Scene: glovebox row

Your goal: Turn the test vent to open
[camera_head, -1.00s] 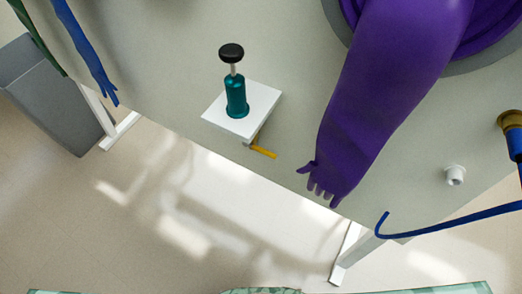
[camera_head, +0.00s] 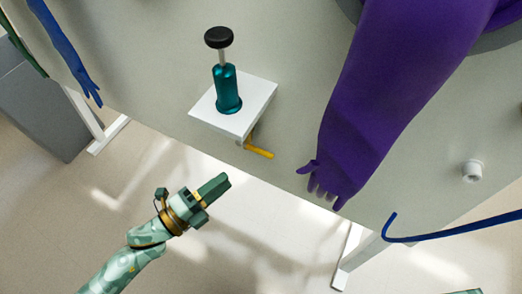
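A yellow lever (camera_head: 259,152) sticks out to the right below a white shelf (camera_head: 262,92) on the pale glovebox panel; it looks like the handle of the test vent. The fitting behind it is mostly hidden under the shelf. A teal cylinder with a black knob (camera_head: 227,88) stands on the shelf. My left gripper (camera_head: 222,184) is below and left of the lever, apart from it, pointing up and right. Its fingers are seen edge-on, so whether they are parted does not show.
A long purple glove (camera_head: 385,110) hangs just right of the lever. A blue glove (camera_head: 68,50) hangs at the upper left, near a grey bin (camera_head: 35,110). Floor below is clear.

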